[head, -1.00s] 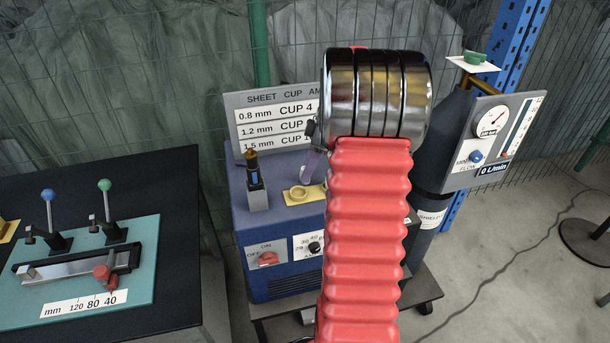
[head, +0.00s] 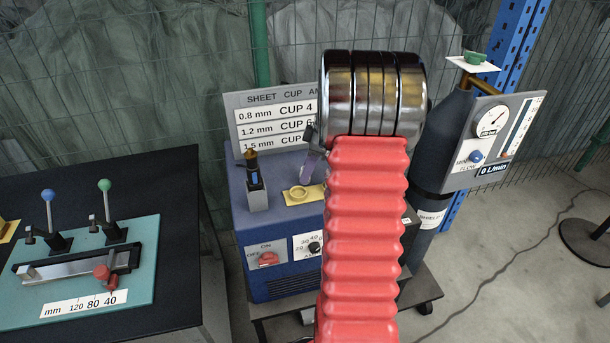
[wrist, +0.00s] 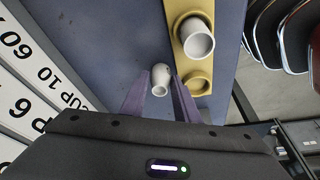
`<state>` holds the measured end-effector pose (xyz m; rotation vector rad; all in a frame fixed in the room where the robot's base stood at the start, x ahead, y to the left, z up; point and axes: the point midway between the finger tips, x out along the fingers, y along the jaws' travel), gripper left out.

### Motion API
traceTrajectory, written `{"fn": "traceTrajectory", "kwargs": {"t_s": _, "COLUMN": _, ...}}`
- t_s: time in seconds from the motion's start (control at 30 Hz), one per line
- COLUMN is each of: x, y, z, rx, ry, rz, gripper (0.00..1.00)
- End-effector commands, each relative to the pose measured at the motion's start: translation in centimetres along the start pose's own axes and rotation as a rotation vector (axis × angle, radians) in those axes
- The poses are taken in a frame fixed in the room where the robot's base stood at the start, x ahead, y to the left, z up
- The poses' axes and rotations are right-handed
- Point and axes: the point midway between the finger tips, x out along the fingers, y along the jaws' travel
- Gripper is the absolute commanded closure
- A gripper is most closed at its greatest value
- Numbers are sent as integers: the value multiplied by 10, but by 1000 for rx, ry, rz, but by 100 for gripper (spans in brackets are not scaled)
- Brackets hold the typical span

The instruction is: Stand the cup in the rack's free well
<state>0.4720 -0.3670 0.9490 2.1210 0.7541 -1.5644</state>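A small white cup (wrist: 160,78) shows in the wrist view, its narrower end towards the camera. My gripper's purple fingers (wrist: 161,84) are on either side of it and appear shut on it. Whether the cup touches the surface under it I cannot tell. The yellow rack (wrist: 182,62) is just right of the fingers. Its free well (wrist: 199,83) is an empty ring; its other well holds a larger white cup (wrist: 198,40). In the head view, a purple finger of my gripper (head: 310,166) is behind the rack (head: 316,192); my arm hides both cups.
The rack sits on a blue welding machine (head: 270,220) with a small post (head: 255,182) to the left. A sheet-and-cup sign (head: 275,118) stands behind. A grey gas cylinder (head: 440,145) is to the right. Some blue top is bare around the rack.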

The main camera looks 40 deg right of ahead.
Motion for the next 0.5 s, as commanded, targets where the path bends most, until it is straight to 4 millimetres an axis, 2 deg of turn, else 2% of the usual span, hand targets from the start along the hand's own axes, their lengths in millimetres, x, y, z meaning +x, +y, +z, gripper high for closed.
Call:
{"fn": "traceTrajectory", "kwargs": {"t_s": 0.07, "x": 0, "y": 0, "z": 0, "rx": 0, "ry": 0, "rz": 0, "gripper": 78}}
{"fn": "traceTrajectory", "kwargs": {"t_s": 0.37, "x": 0, "y": 0, "z": 0, "rx": 0, "ry": 0, "rz": 0, "gripper": 99}}
{"fn": "traceTrajectory", "kwargs": {"t_s": 0.5, "x": 0, "y": 0, "z": 0, "rx": 0, "ry": 0, "rz": 0, "gripper": 100}}
